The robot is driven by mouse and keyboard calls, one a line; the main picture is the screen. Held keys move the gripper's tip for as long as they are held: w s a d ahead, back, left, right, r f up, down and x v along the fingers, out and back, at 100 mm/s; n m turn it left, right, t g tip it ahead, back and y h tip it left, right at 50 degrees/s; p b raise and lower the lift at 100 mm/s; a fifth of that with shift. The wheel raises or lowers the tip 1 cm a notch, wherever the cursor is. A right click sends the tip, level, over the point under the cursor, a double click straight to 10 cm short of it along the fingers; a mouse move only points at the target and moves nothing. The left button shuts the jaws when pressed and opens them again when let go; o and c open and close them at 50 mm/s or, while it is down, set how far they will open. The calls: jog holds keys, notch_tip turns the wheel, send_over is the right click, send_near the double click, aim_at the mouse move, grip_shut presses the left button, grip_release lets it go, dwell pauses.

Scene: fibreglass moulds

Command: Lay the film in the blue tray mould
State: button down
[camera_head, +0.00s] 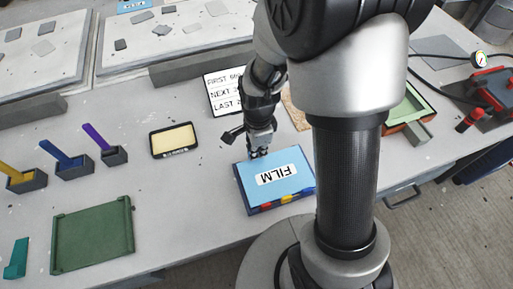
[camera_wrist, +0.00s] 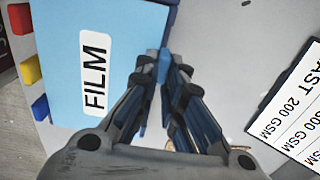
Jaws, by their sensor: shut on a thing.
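The film (camera_head: 290,163) is a light blue sheet with a white FILM label, its lettering upside down in the head view. In the wrist view the film (camera_wrist: 62,45) fills the upper left. My gripper (camera_head: 258,153) is at the film's far edge; in the wrist view its fingertips (camera_wrist: 164,62) are closed on a blue tab at that edge. The mould's inside is hidden under the film.
A black-framed cream pad (camera_head: 173,140) and a white text board (camera_head: 222,92) lie nearby. A green tray (camera_head: 92,235) and holders with coloured handles (camera_head: 67,165) stand left. Another FILM-labelled blue item (camera_head: 133,5) is at the back.

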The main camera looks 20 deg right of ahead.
jog(key=shift+p, duration=0.35)
jog(key=shift+r, duration=0.2)
jog(key=shift+f, duration=0.2)
dwell(0.5)
jog(key=shift+f+b, duration=0.3)
jog(key=shift+f, duration=0.3)
dwell(0.4)
jog(key=c, duration=1.6)
grip_release()
jog(key=shift+c, duration=0.2)
